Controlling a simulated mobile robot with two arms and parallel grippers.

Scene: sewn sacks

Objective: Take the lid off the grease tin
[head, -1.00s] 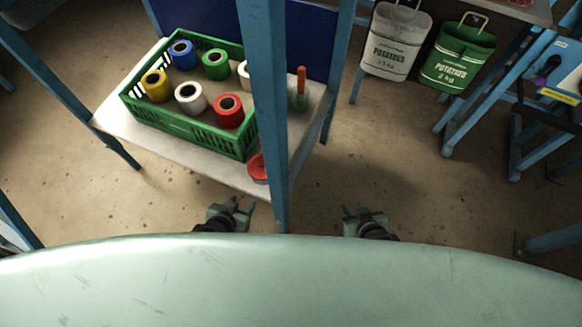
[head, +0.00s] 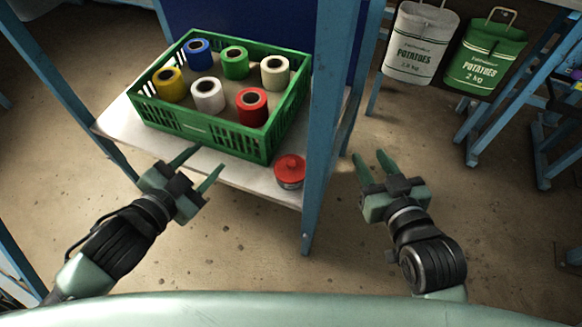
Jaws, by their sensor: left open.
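The grease tin (head: 291,183) is a small round tin at the front right corner of the shelf, beside the blue post. Its red lid (head: 290,166) sits on top with a small knob. My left gripper (head: 197,162) is open and empty, in front of the shelf's edge and to the left of the tin. My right gripper (head: 370,163) is open and empty, to the right of the blue post and apart from the tin.
A green crate (head: 195,129) with several coloured thread spools stands on the shelf (head: 130,125) behind the tin. A blue post (head: 322,130) rises close to the tin's right. Two potato sacks, white (head: 420,45) and green (head: 483,60), hang at upper right.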

